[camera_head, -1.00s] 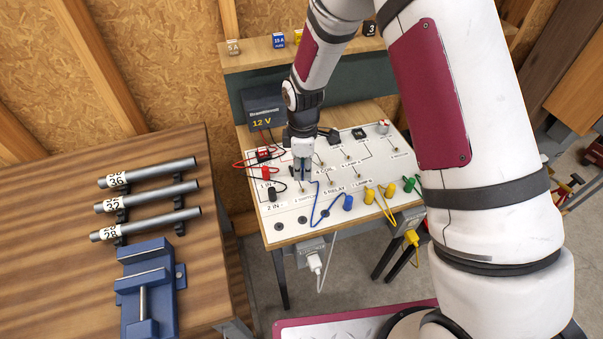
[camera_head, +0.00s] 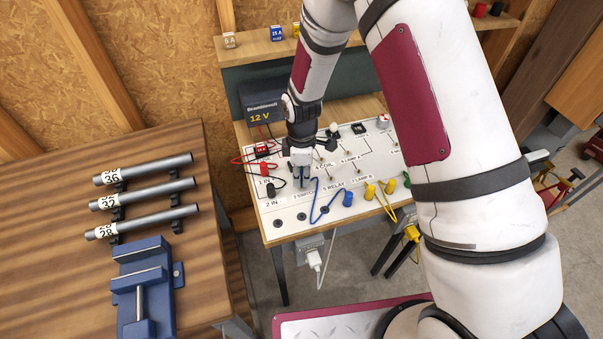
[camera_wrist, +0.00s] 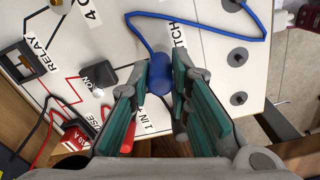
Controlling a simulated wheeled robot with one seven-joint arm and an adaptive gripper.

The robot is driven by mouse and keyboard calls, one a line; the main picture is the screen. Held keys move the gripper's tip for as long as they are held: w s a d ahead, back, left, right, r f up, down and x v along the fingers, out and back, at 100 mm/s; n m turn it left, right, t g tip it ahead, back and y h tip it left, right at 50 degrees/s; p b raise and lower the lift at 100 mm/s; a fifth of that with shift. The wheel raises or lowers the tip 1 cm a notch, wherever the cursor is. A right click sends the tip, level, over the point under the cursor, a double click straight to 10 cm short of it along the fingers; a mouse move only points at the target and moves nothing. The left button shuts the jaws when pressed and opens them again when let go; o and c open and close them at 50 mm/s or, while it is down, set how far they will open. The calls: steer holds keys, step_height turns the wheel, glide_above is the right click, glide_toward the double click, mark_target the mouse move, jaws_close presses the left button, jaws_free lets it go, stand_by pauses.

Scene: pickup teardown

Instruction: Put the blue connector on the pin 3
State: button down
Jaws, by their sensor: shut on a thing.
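My gripper (camera_head: 300,180) is over the front left part of the white panel, pointing down. It is shut on the blue connector (camera_wrist: 159,76), which sits between the green-padded fingers in the wrist view. A blue cable (camera_wrist: 215,28) runs from this connector to another blue plug (camera_head: 348,199) standing further right on the panel. The "3 SWITCH" label (camera_head: 303,195) is just in front of the fingertips; its end (camera_wrist: 179,34) shows beside the connector in the wrist view. Pin 3 itself is hidden, and I cannot tell whether the connector touches it.
A black plug (camera_wrist: 98,77) and a red plug (camera_head: 264,169) stand left of the gripper. Yellow plugs (camera_head: 369,192) are at the right. Dark round sockets (camera_wrist: 238,57) line the panel's front. The 12 V supply (camera_head: 263,105) stands behind; a bench with a blue vise (camera_head: 145,285) is left.

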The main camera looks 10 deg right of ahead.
steer(key=shift+f, duration=0.85)
stand_by(0.7)
steer(key=c, duration=1.4)
jaws_free()
steer(key=shift+r, duration=0.1)
